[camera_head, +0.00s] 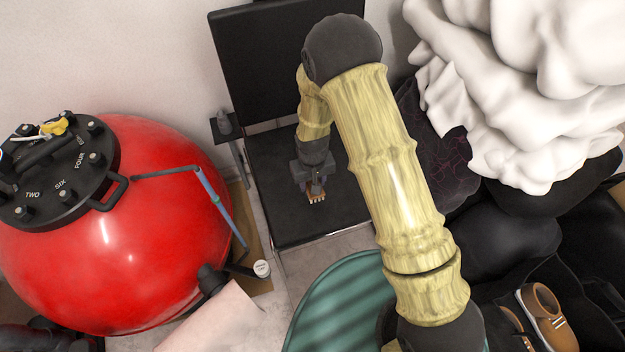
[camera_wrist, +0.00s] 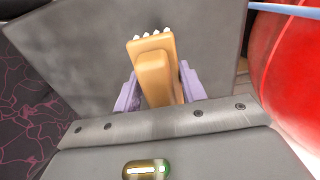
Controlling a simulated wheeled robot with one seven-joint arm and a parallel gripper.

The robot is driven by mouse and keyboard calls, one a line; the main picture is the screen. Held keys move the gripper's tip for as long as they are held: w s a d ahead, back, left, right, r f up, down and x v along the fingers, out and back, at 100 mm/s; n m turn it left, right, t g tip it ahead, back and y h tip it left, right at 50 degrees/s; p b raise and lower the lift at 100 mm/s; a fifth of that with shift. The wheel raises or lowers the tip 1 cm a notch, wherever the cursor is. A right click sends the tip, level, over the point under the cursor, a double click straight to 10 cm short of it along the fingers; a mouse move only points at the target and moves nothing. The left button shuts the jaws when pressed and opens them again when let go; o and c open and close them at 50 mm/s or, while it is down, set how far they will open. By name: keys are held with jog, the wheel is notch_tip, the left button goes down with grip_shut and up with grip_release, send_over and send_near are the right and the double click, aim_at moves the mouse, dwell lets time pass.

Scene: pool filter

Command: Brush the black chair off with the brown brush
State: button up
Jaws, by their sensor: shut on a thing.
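The black chair (camera_head: 275,190) stands against the wall at top centre in the head view, with its backrest upright and its seat facing up. My gripper (camera_head: 315,187) is over the seat, shut on the brown brush (camera_head: 316,198). In the wrist view the brush (camera_wrist: 156,70) sits between the two purple fingers of my gripper (camera_wrist: 160,92), with its white bristle tips pointing away from me. The chair seat (camera_wrist: 90,60) fills the background there as a dark grey surface. I cannot tell whether the bristles touch the seat.
A large red pool filter (camera_head: 120,250) with a black lid stands left of the chair, and a bent grey-blue pipe (camera_head: 215,195) lies between them. White bulky fabric (camera_head: 520,90) and dark bags crowd the right. A green round thing (camera_head: 335,300) is in front.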

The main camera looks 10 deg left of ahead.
jog(key=shift+f+b, duration=2.3)
jog(key=shift+f, duration=0.5)
jog(key=shift+w+a+f, duration=0.1)
jog(key=shift+w+f, duration=0.05)
jog(key=shift+w+a+r, duration=0.1)
jog(key=shift+w+a, duration=0.2)
jog(key=shift+w, duration=0.2)
jog(key=shift+w+a+r, duration=0.1)
jog(key=shift+w+a, duration=0.15)
jog(key=shift+w, duration=0.2)
jog(key=shift+f, duration=0.7)
jog(key=shift+s+d, duration=0.1)
jog(key=shift+s, duration=0.05)
jog(key=shift+s+d+r, duration=0.1)
jog(key=shift+s+d, duration=0.15)
jog(key=shift+s, duration=0.2)
jog(key=shift+s+d+r, duration=0.1)
jog(key=shift+s+d, duration=0.15)
jog(key=shift+s, duration=0.2)
jog(key=shift+f, duration=0.1)
